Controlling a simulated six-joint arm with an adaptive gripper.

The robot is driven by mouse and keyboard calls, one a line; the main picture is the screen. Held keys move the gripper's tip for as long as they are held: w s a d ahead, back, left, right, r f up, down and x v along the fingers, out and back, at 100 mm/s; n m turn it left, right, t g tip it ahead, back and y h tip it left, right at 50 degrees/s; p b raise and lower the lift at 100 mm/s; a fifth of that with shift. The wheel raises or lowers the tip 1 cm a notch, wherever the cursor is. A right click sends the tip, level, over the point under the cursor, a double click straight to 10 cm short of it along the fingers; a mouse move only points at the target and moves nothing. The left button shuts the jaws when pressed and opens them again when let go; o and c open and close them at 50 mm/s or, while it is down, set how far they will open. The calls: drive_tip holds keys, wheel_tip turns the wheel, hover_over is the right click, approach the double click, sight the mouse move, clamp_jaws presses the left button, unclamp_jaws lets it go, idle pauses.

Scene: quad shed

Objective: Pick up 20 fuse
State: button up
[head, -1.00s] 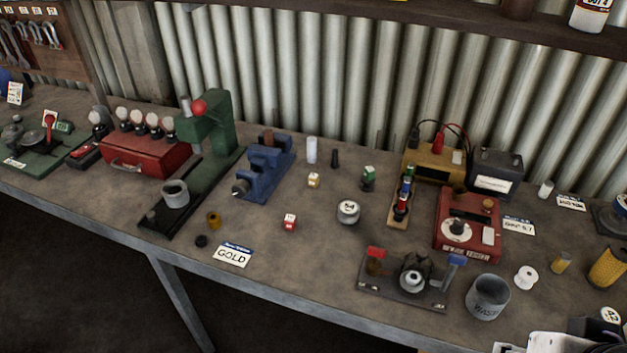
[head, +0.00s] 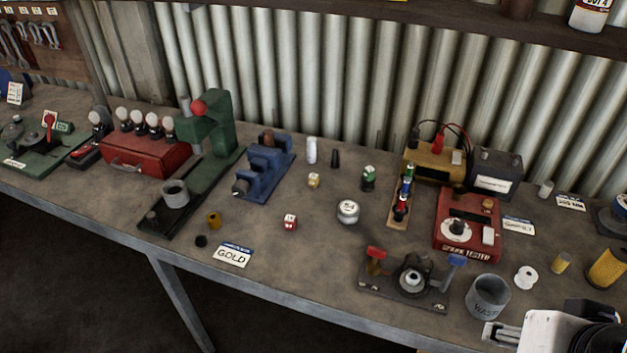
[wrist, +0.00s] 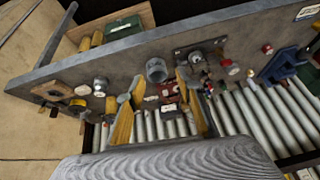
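Three small block fuses with pale, lettered tops stand on the bench: a yellow one (head: 314,181), a red one (head: 290,222) and a green one (head: 368,175). Their numbers are too small to read surely, so I cannot tell which is the 20 fuse. In the wrist view, a small red block (wrist: 267,48), likely the red fuse, lies to the right. My gripper (wrist: 160,76) shows there with two yellow fingers apart and nothing between them. In the head view it is partly in the lower right corner, well away from the fuses.
The waste cup (head: 488,297), the red spark tester (head: 468,226) and a dark fixture (head: 405,284) stand between my gripper and the fuses. A round tin (head: 348,212), a blue vice (head: 264,170) and a GOLD card (head: 232,256) are near the fuses.

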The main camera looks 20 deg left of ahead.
drive_tip(key=w+a+r+m+t+y, duration=0.2)
drive_tip(key=w+a+r+m, duration=0.15)
drive_tip(key=w+a, duration=0.55)
drive_tip(key=w+a+r+m+t+y, duration=0.1)
drive_tip(key=w+a+r+m+y, duration=0.15)
drive_tip(key=w+a+m, duration=0.6)
drive_tip(key=m+t+h, duration=0.4)
drive_tip(key=m, duration=1.6)
hover_over(313, 180)
drive_tip(key=s, duration=0.4)
wheel_tip(313, 180, down, 16)
drive_tip(key=f+m, duration=0.1)
drive_tip(key=f, duration=0.1)
drive_tip(key=s+f+m+h, duration=0.1)
drive_tip(key=s+f+m, duration=0.1)
drive_tip(key=f, duration=0.1)
drive_tip(key=shift+a+f+m+h, duration=0.35)
drive_tip(key=shift+m, duration=0.05)
drive_tip(key=shift+s+f+m, duration=0.2)
drive_tip(key=shift+f+m, duration=0.1)
drive_tip(key=shift+f, duration=0.1)
